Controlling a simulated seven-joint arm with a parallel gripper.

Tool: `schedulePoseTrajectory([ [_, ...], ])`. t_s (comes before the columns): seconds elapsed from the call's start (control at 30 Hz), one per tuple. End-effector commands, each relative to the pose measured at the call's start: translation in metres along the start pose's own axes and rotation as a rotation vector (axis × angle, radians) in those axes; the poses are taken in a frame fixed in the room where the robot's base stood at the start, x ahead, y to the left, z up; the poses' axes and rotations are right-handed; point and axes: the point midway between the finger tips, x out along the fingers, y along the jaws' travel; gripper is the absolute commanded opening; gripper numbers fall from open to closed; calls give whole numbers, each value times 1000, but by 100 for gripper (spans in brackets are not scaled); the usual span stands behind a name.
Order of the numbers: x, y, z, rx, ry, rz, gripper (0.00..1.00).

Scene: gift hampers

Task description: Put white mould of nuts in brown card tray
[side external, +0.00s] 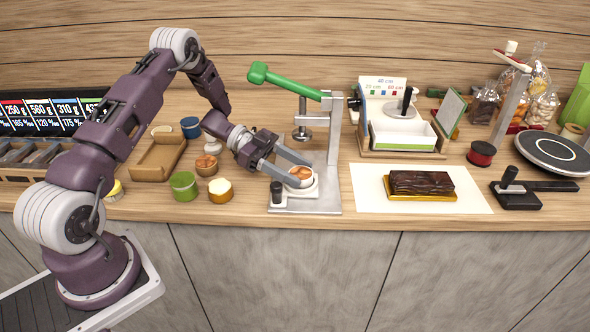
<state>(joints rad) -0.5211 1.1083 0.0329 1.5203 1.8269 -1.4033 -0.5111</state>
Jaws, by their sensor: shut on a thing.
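The white mould of nuts (301,183) is a small white cup with brown nuts in it. It sits at the front of the metal press base, and I cannot tell whether it is still touching it. My gripper (298,172) reaches in from the left with its fingers shut on the mould, one on the far side and one on the near side. The brown card tray (150,173) lies on the counter to the left, behind the small pots, and looks empty.
A press with a green lever (290,82) stands right behind the mould. Green (183,186), yellow-topped (220,190) and brown (206,167) pots stand between gripper and tray. A blue pot (190,127) is behind. A dark cake (421,184) lies on white paper at right.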

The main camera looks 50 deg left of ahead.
Motion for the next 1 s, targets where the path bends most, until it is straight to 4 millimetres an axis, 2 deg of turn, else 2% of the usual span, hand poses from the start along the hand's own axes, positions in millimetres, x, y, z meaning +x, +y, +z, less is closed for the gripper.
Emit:
schedulePoseTrajectory([
  [0.13,1,0,4,0,0,0,11],
  [0.17,1,0,4,1,0,0,59],
  [0.23,1,0,3,1,0,0,72],
  [0.27,1,0,3,1,0,0,75],
  [0.57,-1,0,4,0,0,0,75],
  [0.83,-52,5,4,0,0,-2,75],
  [1.0,-69,6,4,1,0,-1,79],
])
